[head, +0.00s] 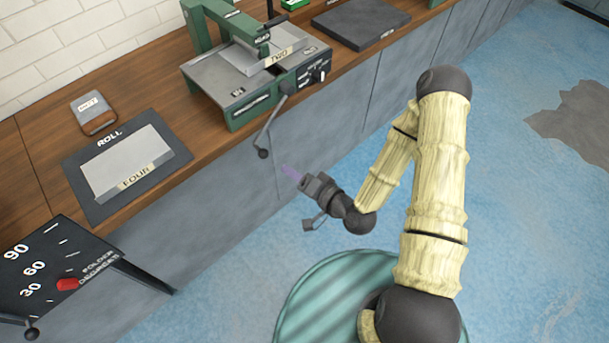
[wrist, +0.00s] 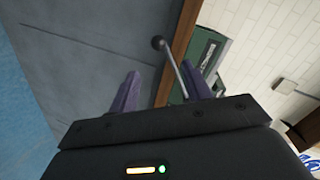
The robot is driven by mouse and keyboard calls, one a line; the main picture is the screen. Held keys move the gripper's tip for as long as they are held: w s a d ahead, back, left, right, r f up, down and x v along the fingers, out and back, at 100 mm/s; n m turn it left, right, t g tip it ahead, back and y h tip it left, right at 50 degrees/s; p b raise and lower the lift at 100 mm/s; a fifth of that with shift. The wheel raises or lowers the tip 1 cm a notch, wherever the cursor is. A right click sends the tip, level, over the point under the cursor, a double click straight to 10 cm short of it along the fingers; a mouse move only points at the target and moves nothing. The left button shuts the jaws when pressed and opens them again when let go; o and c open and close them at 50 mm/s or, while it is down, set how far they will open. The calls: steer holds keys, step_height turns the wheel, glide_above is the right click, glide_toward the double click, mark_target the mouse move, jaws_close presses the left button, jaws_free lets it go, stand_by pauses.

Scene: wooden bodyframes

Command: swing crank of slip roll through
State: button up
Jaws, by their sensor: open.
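A green machine (head: 240,103) with a grey bed stands on the wooden bench, and a sheet marked TWO (head: 285,56) lies on it. Its crank (head: 271,128) is a thin rod hanging down past the bench's front edge, with a dark round knob at the end. My gripper (head: 291,172) is open and empty in front of the bench, just below and right of the knob. In the wrist view the knob (wrist: 158,43) shows beyond and between the purple fingers (wrist: 163,85). The rod runs down towards the right finger, which hides part of it. I cannot tell any contact.
A dark mat marked ROLL (head: 82,184) carries a sheet marked FOUR (head: 128,163). A small grey box (head: 93,111) stands behind it. A black folder degrees panel (head: 60,255) with a red pointer is at lower left. A dark slab (head: 360,20) lies at back right.

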steer(key=p+v, duration=0.3)
stand_by(0.8)
steer(key=w+d+r+n+g+h+p, duration=0.3)
steer(key=d+r+n+g+h+p, duration=0.25)
steer(key=d+r+h, duration=0.5)
steer(key=s+d+r+m+g+p, duration=0.1)
steer(key=s+d+r+p, duration=0.1)
steer(key=r, duration=0.6)
steer(key=s+d+r+m+g+p, duration=0.1)
steer(key=s+d+r, duration=0.4)
steer(key=r, duration=0.4)
steer(key=shift+s+d+m+h+p, duration=0.2)
steer(key=shift+s+m+h+p, duration=0.15)
steer(key=shift+s+h, duration=0.15)
